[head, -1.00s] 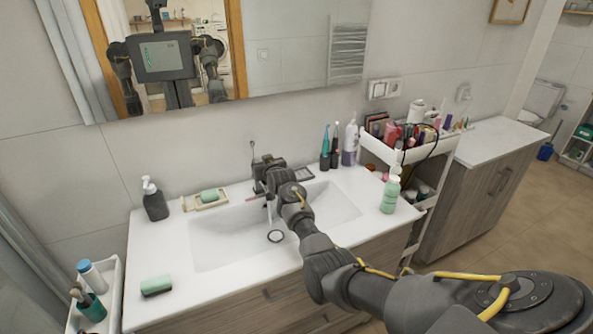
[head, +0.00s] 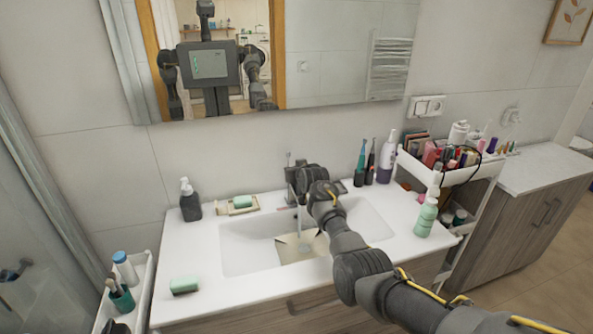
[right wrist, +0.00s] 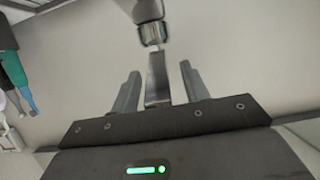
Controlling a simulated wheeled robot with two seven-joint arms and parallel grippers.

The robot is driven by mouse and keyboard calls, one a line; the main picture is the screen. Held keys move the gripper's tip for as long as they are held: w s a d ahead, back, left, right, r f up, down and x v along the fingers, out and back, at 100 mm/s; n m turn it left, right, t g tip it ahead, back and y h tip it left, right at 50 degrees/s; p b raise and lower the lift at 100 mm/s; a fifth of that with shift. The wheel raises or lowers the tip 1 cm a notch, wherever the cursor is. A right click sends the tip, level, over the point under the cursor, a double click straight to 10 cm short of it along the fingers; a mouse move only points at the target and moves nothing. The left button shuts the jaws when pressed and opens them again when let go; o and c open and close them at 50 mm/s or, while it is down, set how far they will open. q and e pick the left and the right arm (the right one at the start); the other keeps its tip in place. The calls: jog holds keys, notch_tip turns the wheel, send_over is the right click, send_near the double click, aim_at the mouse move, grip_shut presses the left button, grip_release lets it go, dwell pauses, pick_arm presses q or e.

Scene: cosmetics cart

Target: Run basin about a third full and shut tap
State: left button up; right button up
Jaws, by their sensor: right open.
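The white basin (head: 236,245) is set in the counter in the head view. A thin stream of water (head: 299,222) falls from the tap, which is mostly hidden behind my right gripper. A beige, reflecting patch of water (head: 301,247) lies over the basin floor and hides the drain; its depth is hard to tell. My right gripper (head: 294,180) is at the tap. In the right wrist view its fingers (right wrist: 160,88) are open, one on each side of the metal tap lever (right wrist: 157,78), with gaps visible. My left gripper is not in view.
A dark soap bottle (head: 190,203) and soap dish (head: 236,208) stand left of the tap. A green sponge (head: 184,285) lies on the front-left counter. Toothbrushes (head: 361,165) and a green bottle (head: 427,214) stand at right, beside the loaded cart (head: 480,175).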

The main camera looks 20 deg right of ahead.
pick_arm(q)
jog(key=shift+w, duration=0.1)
pick_arm(e)
jog(key=shift+d, duration=0.1)
jog(key=shift+s, duration=0.1)
jog(key=shift+s+r, duration=0.25)
jog(key=shift+s, duration=0.35)
pick_arm(q)
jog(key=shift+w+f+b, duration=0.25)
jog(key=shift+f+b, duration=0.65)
jog(key=shift+b, duration=0.05)
pick_arm(e)
jog(key=v, duration=0.9)
jog(key=shift+s+r, duration=0.15)
